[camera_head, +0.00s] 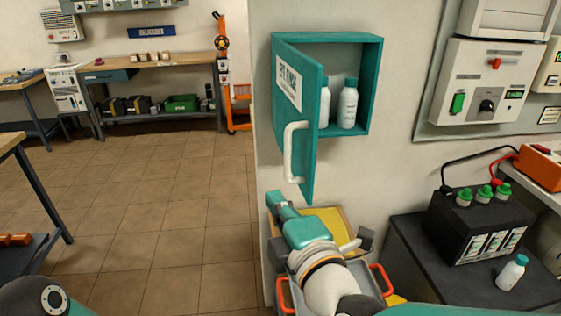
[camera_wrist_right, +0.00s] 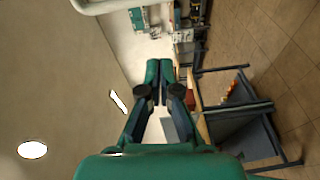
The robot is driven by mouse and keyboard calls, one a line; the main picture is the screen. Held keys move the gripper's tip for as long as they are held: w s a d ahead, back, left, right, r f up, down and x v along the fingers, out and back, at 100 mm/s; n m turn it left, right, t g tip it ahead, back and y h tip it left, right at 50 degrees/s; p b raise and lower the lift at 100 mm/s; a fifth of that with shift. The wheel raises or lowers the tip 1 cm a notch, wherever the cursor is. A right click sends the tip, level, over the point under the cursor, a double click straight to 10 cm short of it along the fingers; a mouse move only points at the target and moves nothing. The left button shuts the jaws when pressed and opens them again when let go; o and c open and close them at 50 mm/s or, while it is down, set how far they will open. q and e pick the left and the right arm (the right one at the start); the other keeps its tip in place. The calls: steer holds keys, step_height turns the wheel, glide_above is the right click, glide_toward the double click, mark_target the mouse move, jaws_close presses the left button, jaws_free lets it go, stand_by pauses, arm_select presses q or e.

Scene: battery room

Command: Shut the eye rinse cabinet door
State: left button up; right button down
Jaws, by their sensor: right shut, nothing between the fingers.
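The teal eye rinse cabinet (camera_head: 374,88) is on the wall, with two white bottles showing inside, the clearer one being the right bottle (camera_head: 348,106). Its labelled door (camera_head: 300,110) stands open, swung out from the cabinet's left side toward me. The white door handle (camera_head: 290,152) is on the outer face. My right gripper (camera_head: 273,199) is below and left of the handle, apart from it. In the right wrist view my right gripper (camera_wrist_right: 159,68) is shut and empty; a white bar at top left looks like the handle (camera_wrist_right: 98,5). My left gripper is out of view.
A yellow-topped cart with orange handles (camera_head: 281,294) is below the cabinet, under my right arm. A black battery (camera_head: 478,226) and a small bottle (camera_head: 512,272) stand on a dark bench at right. The tiled floor (camera_head: 170,210) at left is clear.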

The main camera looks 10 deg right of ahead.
steer(key=w+d+r, duration=0.1)
steer(key=w+r, duration=0.1)
steer(key=w, duration=0.6)
steer(key=shift+w+d+r+n+t+p, duration=0.2)
steer(key=shift+w+r+n+t+p, duration=0.1)
steer(key=shift+n+p, duration=0.1)
steer(key=shift+s, duration=0.1)
